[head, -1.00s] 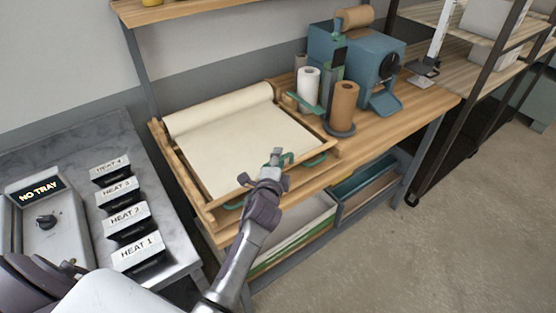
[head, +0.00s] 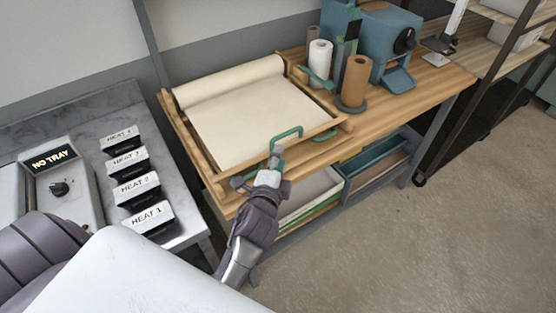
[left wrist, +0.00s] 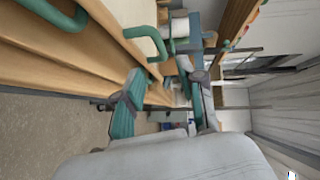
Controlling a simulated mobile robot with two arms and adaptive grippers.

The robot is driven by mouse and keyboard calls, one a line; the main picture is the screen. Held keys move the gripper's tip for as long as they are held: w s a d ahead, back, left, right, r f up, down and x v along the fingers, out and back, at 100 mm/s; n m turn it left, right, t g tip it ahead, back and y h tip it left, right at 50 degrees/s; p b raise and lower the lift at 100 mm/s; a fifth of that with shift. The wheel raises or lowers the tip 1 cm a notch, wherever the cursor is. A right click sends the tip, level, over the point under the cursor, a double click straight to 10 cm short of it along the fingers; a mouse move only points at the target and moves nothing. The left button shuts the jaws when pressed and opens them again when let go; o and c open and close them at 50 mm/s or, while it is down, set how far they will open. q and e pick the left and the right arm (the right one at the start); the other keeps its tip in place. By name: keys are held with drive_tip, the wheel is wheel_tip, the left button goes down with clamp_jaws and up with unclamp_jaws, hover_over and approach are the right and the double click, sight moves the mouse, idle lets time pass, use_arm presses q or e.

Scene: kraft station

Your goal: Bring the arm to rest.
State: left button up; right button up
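My left gripper (head: 274,162) is over the front edge of the wooden paper tray on the bench, close to a green handle (head: 286,136). In the left wrist view my left gripper (left wrist: 166,92) has its two fingers spread apart with nothing between them. The green handle (left wrist: 148,40) shows there beyond the fingers, with a gap to them. My left forearm reaches in from the bottom of the head view. My right gripper is in neither view.
The wooden tray holds a cream paper sheet (head: 250,120). A white roll (head: 320,62), a brown roll (head: 355,82) and a blue machine (head: 372,42) stand behind. Heat blocks (head: 147,216) and a "NO TRAY" panel (head: 54,160) are at the left. The floor (head: 420,250) at right is clear.

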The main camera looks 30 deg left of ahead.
use_arm(q)
drive_tip(key=shift+s+d+r, duration=0.1)
drive_tip(key=shift+s, duration=0.2)
